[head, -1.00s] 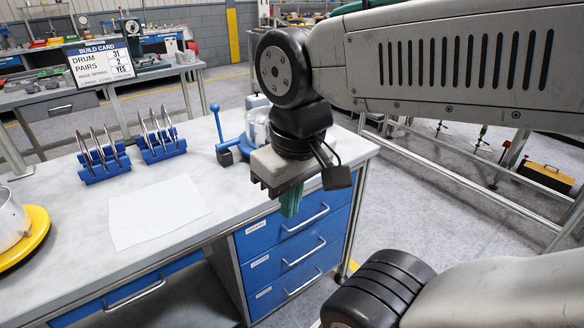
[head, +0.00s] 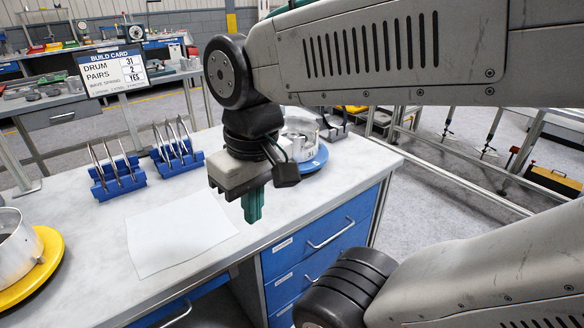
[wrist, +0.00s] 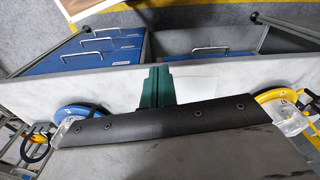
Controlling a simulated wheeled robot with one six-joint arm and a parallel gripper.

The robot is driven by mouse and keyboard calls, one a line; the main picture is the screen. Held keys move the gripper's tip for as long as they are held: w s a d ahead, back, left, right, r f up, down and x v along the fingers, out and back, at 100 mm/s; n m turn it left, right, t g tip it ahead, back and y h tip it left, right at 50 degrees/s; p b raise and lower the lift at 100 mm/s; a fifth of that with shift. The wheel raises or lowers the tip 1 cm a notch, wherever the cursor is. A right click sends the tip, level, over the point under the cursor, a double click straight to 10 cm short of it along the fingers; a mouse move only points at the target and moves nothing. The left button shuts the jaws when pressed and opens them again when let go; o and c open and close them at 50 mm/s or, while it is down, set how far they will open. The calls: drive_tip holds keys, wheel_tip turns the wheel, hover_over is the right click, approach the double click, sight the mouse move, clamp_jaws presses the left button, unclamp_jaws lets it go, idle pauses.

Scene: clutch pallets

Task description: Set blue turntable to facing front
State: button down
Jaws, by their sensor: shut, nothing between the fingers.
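The blue turntable (head: 316,162) stands at the right end of the bench with a silver drum (head: 301,128) on it. My arm hides its left part in the head view. In the wrist view the blue turntable (wrist: 92,110) is at the left, partly covered by the dark gripper body. I cannot tell which way it faces. My gripper (head: 253,212) is shut and empty, its green fingers pointing down over the bench, in front of the turntable and to its left. The fingers also show in the wrist view (wrist: 155,82), apart from the turntable.
A yellow turntable (head: 44,262) with a metal drum is at the left. Two blue racks (head: 118,180) hold upright metal plates at the back. A white sheet (head: 165,240) lies mid-bench. A build card (head: 112,70) stands behind. Blue drawers (head: 300,255) are below the bench's right end.

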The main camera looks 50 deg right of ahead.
drive_tip(key=w+d+f+m+t+y, duration=0.1)
drive_tip(key=w+d+f+m+y, duration=0.2)
drive_tip(key=w+d+m+y, duration=0.4)
drive_tip(key=w+d+f+m+y, duration=0.3)
drive_tip(key=d+m+y, duration=0.1)
drive_tip(key=d+m, duration=0.6)
drive_tip(key=s+d+f+m+t, duration=0.3)
drive_tip(key=d+m+t, duration=0.1)
drive_tip(key=d, duration=0.3)
drive_tip(key=s+d+f+m+t, duration=0.3)
drive_tip(key=d+f+t, duration=0.15)
drive_tip(key=d, duration=0.25)
drive_tip(key=s+d+f+m+t, duration=0.2)
drive_tip(key=d+m+t, duration=0.2)
drive_tip(key=d, duration=0.4)
drive_tip(key=shift+h, duration=0.3)
drive_tip(key=x, duration=1.3)
drive_tip(key=shift+a, duration=0.25)
drive_tip(key=shift+w+a, duration=0.1)
drive_tip(key=shift+w, duration=0.1)
